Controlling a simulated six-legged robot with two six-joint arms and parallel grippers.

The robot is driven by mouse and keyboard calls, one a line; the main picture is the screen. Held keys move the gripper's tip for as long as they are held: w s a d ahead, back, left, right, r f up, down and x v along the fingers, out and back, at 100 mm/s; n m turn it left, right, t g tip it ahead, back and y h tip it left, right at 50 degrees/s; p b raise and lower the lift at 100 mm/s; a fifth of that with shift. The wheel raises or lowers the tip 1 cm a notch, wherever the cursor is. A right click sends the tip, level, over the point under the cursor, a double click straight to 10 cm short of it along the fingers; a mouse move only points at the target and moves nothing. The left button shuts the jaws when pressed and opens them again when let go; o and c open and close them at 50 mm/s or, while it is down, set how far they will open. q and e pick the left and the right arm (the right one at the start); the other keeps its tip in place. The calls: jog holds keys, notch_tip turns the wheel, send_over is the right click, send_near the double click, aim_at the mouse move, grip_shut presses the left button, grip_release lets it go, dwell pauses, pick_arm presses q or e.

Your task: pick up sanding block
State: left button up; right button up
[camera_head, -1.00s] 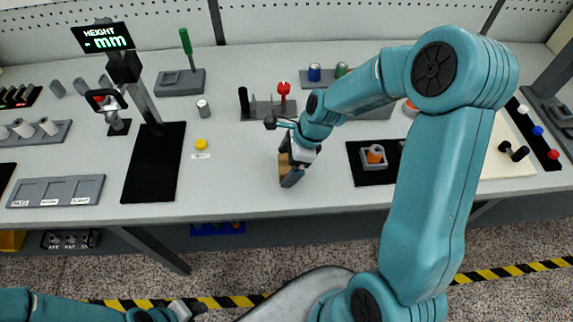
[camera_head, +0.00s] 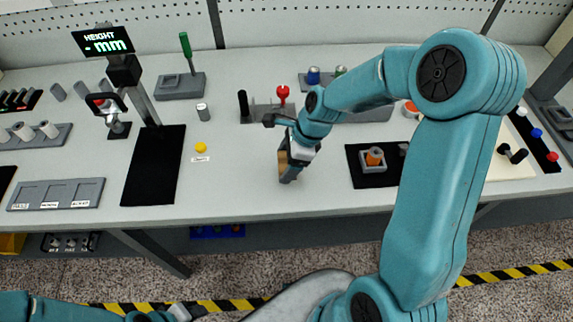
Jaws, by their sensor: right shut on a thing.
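The sanding block (camera_head: 283,161) is a small tan-brown block near the front middle of the grey bench. My right gripper (camera_head: 287,168) reaches down over it and is shut on it. The gripper and wrist hide part of the block, and I cannot tell whether its underside touches the bench. My left arm shows only at the bottom left corner, with its gripper (camera_head: 180,312) low, away from the bench; its fingers are too small and cut off to read.
A height gauge with a black mat (camera_head: 153,165) stands to the left. A yellow button (camera_head: 200,147) sits left of my right gripper. A fixture with a red knob (camera_head: 283,92) is behind it. A black mat with an orange part (camera_head: 374,157) lies to the right. The bench front is clear.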

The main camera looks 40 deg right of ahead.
notch_tip(320, 180, up, 18)
jog(key=shift+f, duration=0.1)
